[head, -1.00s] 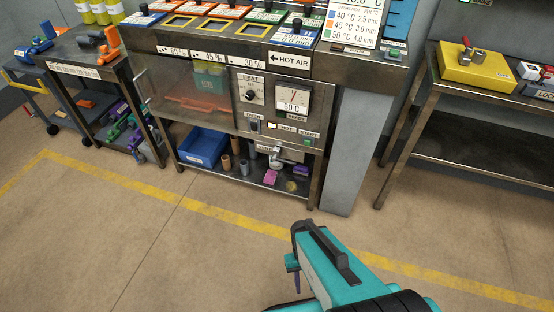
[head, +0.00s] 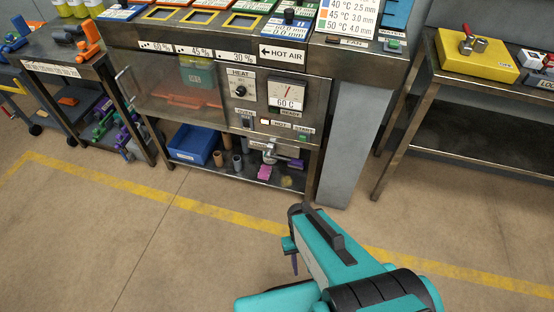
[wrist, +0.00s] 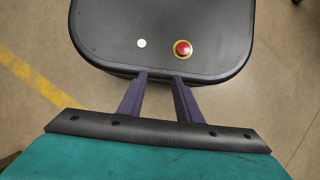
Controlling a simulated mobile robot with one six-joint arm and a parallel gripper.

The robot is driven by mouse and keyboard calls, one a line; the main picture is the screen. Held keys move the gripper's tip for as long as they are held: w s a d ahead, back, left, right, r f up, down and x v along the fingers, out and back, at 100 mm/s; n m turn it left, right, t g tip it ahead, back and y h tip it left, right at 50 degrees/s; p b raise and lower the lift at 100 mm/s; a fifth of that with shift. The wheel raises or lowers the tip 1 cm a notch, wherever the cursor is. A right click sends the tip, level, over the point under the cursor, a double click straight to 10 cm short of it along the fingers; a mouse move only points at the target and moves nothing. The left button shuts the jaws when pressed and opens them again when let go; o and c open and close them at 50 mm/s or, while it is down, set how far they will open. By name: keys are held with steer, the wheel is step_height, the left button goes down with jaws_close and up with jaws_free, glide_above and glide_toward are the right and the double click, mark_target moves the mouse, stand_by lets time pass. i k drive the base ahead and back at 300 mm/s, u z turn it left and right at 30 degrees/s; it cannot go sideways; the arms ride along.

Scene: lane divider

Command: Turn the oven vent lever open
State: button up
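The oven (head: 205,85) is a steel cabinet with a clear front, a HEAT dial (head: 240,91) and a 60 C gauge (head: 289,94). A grey metal lever (head: 270,152) sits beneath its control panel, beside a small label too blurred to read; it looks like the vent lever, but its setting is unclear. My gripper (head: 294,264) points down over the floor, well in front of the oven and apart from it. In the wrist view my gripper (wrist: 163,76) has its two dark purple fingers apart with nothing between them.
A blue bin (head: 195,144) and small parts stand on the shelf under the oven. A grey post (head: 347,145) is right of it. A steel table (head: 470,85) with a yellow block (head: 477,56) stands at right. A cart is at left. Floor between is clear.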

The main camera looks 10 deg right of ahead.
mark_target(268, 155)
steer(key=u, duration=0.15)
steer(key=k, duration=0.75)
steer(key=u, duration=0.6)
steer(key=k, duration=0.65)
steer(key=u, duration=0.45)
steer(key=i, duration=1.25)
steer(key=z, duration=0.2)
